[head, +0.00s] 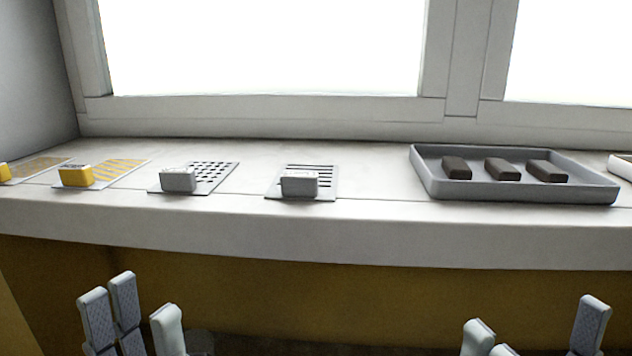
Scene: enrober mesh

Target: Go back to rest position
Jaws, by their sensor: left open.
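My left gripper (140,316) shows at the bottom left, with its pale grey fingers pointing up, apart and empty. My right gripper (536,325) shows at the bottom right, its fingers also apart with nothing between them. Both are below the front edge of the white ledge (350,233) in the picture and touch nothing that I can see. The lower parts of both grippers and the arms are cut off by the frame.
On the ledge lie a striped yellow card with a yellow block (76,176), a dotted plate with a grey block (179,180), and a slotted plate with a grey block (299,184). A grey tray (520,193) holds three dark brown bars. Windows stand behind.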

